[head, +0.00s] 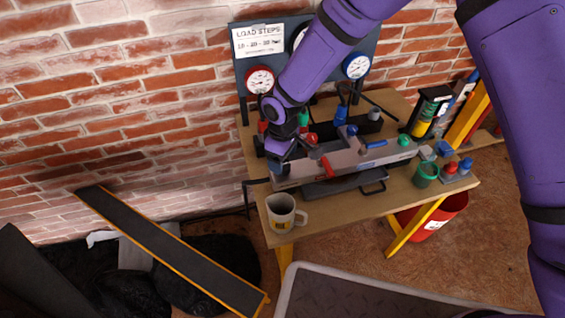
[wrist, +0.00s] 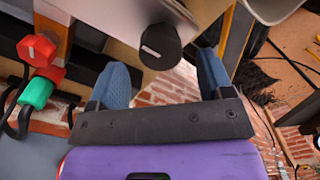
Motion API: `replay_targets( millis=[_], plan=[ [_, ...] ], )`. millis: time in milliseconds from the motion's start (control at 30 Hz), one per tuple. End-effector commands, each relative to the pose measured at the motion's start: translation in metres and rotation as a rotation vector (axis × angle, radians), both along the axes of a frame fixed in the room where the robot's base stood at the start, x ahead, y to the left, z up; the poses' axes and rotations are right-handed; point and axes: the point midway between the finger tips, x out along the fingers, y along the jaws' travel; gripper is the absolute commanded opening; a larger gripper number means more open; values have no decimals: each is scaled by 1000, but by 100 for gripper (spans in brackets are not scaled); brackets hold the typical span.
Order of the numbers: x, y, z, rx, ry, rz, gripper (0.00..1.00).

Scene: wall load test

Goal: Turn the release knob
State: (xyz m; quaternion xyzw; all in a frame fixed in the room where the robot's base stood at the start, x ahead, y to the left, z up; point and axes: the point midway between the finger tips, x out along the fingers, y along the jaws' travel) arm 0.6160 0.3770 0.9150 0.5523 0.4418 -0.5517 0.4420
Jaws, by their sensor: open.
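A black round knob with a white mark (wrist: 160,46) sticks out from a pale grey body in the wrist view. I take it to be the release knob. My gripper (wrist: 163,72) is open, with one blue finger pad on each side of the knob's near end. A gap shows between the pads and the knob, and I cannot tell whether either touches it. In the head view my gripper (head: 276,166) is at the left end of the long grey pump unit (head: 345,160) on the bench. The knob is hidden there by my gripper and arm.
Red knobs (wrist: 37,47) and a green knob (wrist: 37,92) sit left of my gripper in the wrist view. The wooden bench (head: 330,207) holds a mug (head: 283,213) and a green cup (head: 426,174). A gauge panel (head: 259,79) stands behind. A dark ramp (head: 170,245) leans left.

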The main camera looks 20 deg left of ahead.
Motion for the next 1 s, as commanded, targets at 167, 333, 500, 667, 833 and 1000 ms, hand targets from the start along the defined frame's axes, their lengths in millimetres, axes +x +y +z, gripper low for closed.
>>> replay_targets(
  millis=[167,333,500,667,833,1000],
  plan=[
    [1,0,36,2,-1,0,74],
    [0,0,60,2,0,0,74],
    [0,0,72,0,0,0,74],
    [0,0,73,0,1,0,74],
    [0,0,73,0,1,1,74],
    [0,0,73,0,1,1,74]
  ],
)
